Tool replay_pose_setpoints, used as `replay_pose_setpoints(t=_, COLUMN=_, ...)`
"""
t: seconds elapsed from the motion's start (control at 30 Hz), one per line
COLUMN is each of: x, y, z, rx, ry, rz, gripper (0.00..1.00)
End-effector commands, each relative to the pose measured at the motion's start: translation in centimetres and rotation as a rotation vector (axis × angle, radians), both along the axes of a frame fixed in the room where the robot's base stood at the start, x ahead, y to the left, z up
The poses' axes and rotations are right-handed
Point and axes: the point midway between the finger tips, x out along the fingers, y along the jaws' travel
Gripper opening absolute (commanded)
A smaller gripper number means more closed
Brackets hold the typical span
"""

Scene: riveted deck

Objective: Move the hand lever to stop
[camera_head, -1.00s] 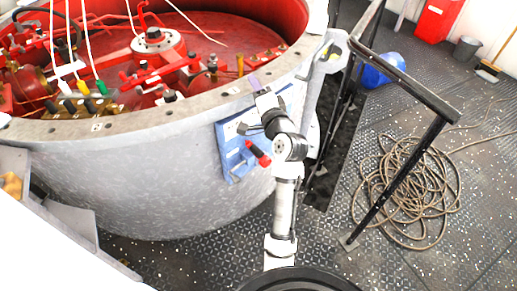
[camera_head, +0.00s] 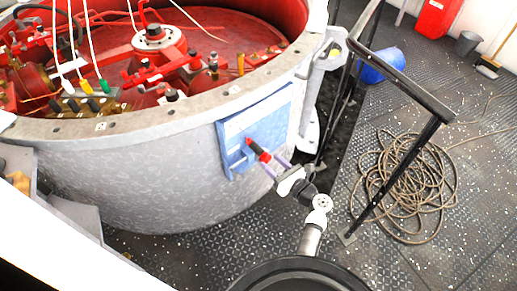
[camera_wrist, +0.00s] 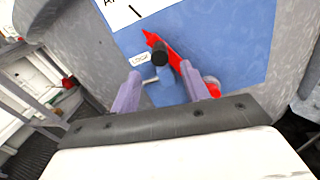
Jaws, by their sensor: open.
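The hand lever (camera_head: 255,148), red with a dark part, sticks out from a blue panel (camera_head: 270,118) on the side of the grey drum. In the wrist view its dark round knob (camera_wrist: 159,55) faces me, with red parts (camera_wrist: 176,60) behind it. A small white label (camera_wrist: 140,58), too blurred to read surely, is left of the knob. My gripper (camera_head: 272,166) is at the lever's outer end in the head view. In the wrist view my open gripper (camera_wrist: 160,72) has its two purple fingers either side of the lever's line. I cannot tell whether they touch it.
The drum's grey rim (camera_head: 150,118) rises above the panel, with red machinery inside. A dark railing (camera_head: 400,75) stands right of my arm. Coiled rope (camera_head: 410,190) and a blue barrel (camera_head: 380,66) lie beyond it.

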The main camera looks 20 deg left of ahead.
Motion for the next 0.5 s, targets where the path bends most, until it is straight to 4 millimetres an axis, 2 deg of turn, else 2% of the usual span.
replay_pose_setpoints(t=0.03, x=0.5, y=1.2, z=0.3, rx=0.001, ry=-0.002, rz=0.005, gripper=0.46)
replay_pose_setpoints(t=0.2, x=1.9, y=4.3, z=0.2, rx=0.002, ry=-0.003, rz=0.004, gripper=0.46)
replay_pose_setpoints(t=0.33, x=2.8, y=6.0, z=0.2, rx=0.0, ry=-0.003, rz=0.002, gripper=0.46)
replay_pose_setpoints(t=0.5, x=3.3, y=7.0, z=0.1, rx=-0.001, ry=-0.003, rz=0.0, gripper=0.46)
